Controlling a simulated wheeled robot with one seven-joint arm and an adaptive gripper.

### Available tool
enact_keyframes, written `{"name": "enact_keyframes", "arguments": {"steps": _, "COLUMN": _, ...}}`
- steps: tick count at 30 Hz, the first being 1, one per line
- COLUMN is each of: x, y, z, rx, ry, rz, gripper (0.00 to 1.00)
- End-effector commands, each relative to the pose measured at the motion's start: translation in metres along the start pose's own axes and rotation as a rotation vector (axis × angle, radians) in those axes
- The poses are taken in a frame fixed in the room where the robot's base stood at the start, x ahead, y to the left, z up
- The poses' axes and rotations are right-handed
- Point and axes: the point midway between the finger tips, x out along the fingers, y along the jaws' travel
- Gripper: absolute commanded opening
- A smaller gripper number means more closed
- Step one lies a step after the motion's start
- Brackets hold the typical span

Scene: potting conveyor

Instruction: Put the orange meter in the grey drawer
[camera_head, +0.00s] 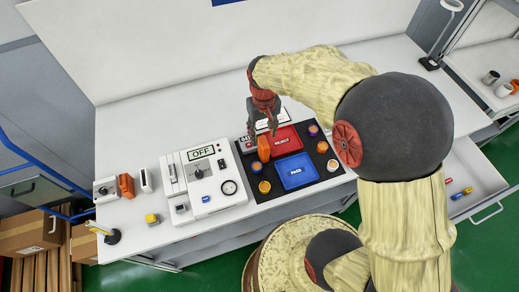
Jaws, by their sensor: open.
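An orange meter-like block (125,186) stands on the left part of the white bench, between two small pale devices. My gripper (263,132) is open over the black mat, well to the right of this block. A second orange object (263,149) stands upright just below my fingers; I cannot tell whether they touch it. A light grey drawer (484,208) is pulled open at the right, below the bench, with a few small coloured items inside.
The black mat holds a red tray (287,139), a blue tray (296,171) and several small round pots. A white control panel (203,174) reading OFF stands left of the mat. A yellow-topped button (152,219) is near the front edge. My arm covers the bench's right middle.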

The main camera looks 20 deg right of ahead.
Motion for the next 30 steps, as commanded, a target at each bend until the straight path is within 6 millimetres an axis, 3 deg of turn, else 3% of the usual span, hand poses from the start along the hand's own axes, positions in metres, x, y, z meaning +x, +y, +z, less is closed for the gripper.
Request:
{"name": "enact_keyframes", "arguments": {"steps": 12, "x": 0.050, "y": 0.000, "z": 0.006, "rx": 0.000, "ry": 0.000, "rz": 0.000, "gripper": 0.44}}
{"name": "enact_keyframes", "arguments": {"steps": 20, "x": 0.051, "y": 0.000, "z": 0.006, "rx": 0.000, "ry": 0.001, "rz": 0.000, "gripper": 0.44}}
{"name": "enact_keyframes", "arguments": {"steps": 30, "x": 0.051, "y": 0.000, "z": 0.006, "rx": 0.000, "ry": 0.001, "rz": 0.000, "gripper": 0.25}}
